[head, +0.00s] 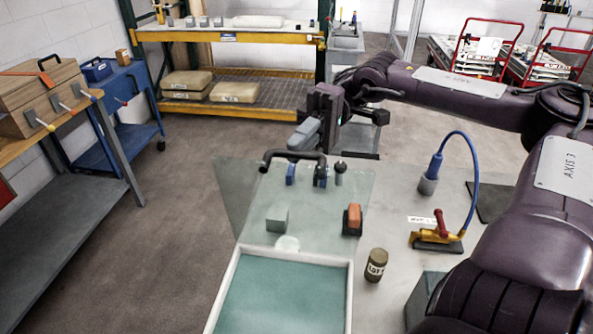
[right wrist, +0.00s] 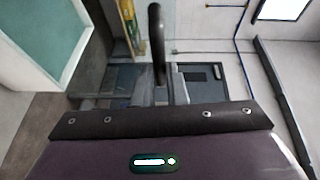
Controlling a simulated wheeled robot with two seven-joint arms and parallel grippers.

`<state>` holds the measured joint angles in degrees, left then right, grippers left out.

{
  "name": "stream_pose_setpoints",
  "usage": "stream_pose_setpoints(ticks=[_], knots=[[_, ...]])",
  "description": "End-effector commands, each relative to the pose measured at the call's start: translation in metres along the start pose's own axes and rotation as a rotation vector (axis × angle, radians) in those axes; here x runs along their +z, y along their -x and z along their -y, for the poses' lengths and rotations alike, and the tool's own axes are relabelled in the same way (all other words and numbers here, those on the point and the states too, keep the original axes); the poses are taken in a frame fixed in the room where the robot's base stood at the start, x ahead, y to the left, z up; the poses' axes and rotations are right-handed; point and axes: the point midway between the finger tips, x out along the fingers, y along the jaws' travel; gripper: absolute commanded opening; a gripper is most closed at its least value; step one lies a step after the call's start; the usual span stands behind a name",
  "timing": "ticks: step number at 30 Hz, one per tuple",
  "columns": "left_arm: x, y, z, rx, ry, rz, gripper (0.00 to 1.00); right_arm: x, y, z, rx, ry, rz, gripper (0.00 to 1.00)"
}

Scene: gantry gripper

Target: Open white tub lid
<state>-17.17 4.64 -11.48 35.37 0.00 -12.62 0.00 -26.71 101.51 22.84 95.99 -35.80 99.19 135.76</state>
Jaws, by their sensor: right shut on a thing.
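The white tub (head: 351,300) stands at the bottom of the head view, with a white rim and teal inside. A clear, greenish see-through panel, which looks like its lid (head: 250,215), stands raised at the tub's far edge. A black bar handle (head: 290,153) is at the panel's top. My right gripper (head: 308,135) is at that handle and shut on it. In the right wrist view the dark handle (right wrist: 157,40) runs down between the fingers (right wrist: 160,92), and the tub (right wrist: 65,85) is at upper left. The exact finger contact is partly hidden. My left gripper is not in view.
Behind the panel are a grey block (head: 277,219) and an orange-topped block (head: 354,219). A labelled brown jar (head: 376,265) stands right of the tub. A yellow clamp (head: 436,238) and a blue hose (head: 476,170) are further right. The floor at left is clear.

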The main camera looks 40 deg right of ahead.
Motion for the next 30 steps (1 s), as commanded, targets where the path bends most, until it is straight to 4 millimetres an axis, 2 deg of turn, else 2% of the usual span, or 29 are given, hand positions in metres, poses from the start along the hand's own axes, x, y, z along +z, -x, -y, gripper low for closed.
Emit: stream_pose_setpoints(ticks=[1,9,28,29,30], knots=[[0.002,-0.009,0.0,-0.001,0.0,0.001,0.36,-0.002,0.005,-0.015,0.003,-0.018,-0.007,0.0],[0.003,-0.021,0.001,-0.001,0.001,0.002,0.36,-0.01,0.024,-0.026,0.004,-0.021,-0.009,0.0],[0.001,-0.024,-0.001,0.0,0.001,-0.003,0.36,-0.012,0.03,-0.029,0.001,-0.018,-0.005,0.0],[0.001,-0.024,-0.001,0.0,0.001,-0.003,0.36,-0.012,0.03,-0.029,0.001,-0.018,-0.004,0.16],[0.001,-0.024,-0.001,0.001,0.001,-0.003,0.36,-0.012,0.03,-0.029,0.001,-0.018,-0.004,0.22]])
